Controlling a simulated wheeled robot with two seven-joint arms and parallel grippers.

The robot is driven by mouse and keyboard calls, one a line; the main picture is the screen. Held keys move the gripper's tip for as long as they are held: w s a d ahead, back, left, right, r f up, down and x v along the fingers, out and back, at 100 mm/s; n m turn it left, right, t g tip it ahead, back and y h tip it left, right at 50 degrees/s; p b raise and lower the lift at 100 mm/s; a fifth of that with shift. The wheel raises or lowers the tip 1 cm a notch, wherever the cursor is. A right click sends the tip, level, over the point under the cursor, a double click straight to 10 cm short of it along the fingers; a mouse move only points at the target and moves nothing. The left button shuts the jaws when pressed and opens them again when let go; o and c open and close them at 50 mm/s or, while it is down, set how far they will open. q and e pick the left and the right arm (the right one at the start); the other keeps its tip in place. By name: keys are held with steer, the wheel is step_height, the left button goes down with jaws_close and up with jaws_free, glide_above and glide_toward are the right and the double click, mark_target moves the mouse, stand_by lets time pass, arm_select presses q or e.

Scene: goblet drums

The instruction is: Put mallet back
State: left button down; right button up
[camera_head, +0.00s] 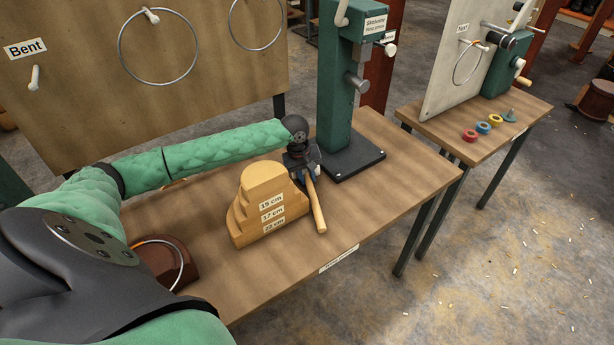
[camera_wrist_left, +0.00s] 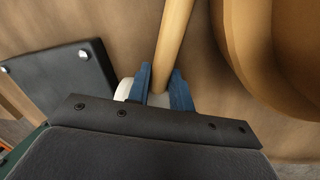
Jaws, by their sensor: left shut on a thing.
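My left gripper (camera_head: 309,172) is shut on the mallet (camera_head: 317,207), with its blue fingers (camera_wrist_left: 160,80) on either side of the wooden handle (camera_wrist_left: 174,40), close to the head. The pale mallet head (camera_wrist_left: 125,89) shows only partly in the left wrist view, behind the fingers and gripper body. In the head view the handle slants down toward the front of the table, just right of the stepped wooden block. I cannot tell whether the mallet touches the table. My right gripper is not in view.
The stepped block (camera_head: 262,203) with size labels stands close left of the gripper. A green machine (camera_head: 343,95) on a black base plate (camera_head: 352,166) stands close behind right. A "Bent" board (camera_head: 90,85) with pegs and rings stands at the back left. The table's front right (camera_head: 385,210) is clear.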

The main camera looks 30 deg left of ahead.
arm_select(q)
steer(key=shift+f, duration=0.3)
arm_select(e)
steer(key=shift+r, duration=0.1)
arm_select(q)
steer(key=c, duration=1.2)
jaws_free()
steer(key=shift+o, duration=0.2)
steer(key=shift+f, duration=0.1)
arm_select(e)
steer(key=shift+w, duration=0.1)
arm_select(q)
steer(key=shift+s+a+r, duration=0.1)
steer(key=shift+r, duration=0.35)
step_height(320, 180, up, 7)
steer(key=b, duration=0.2)
steer(key=shift+s+a, duration=0.4)
steer(key=shift+a, duration=0.05)
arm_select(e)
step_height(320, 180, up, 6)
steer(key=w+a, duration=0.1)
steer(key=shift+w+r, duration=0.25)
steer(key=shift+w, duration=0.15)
arm_select(q)
steer(key=shift+f, duration=0.1)
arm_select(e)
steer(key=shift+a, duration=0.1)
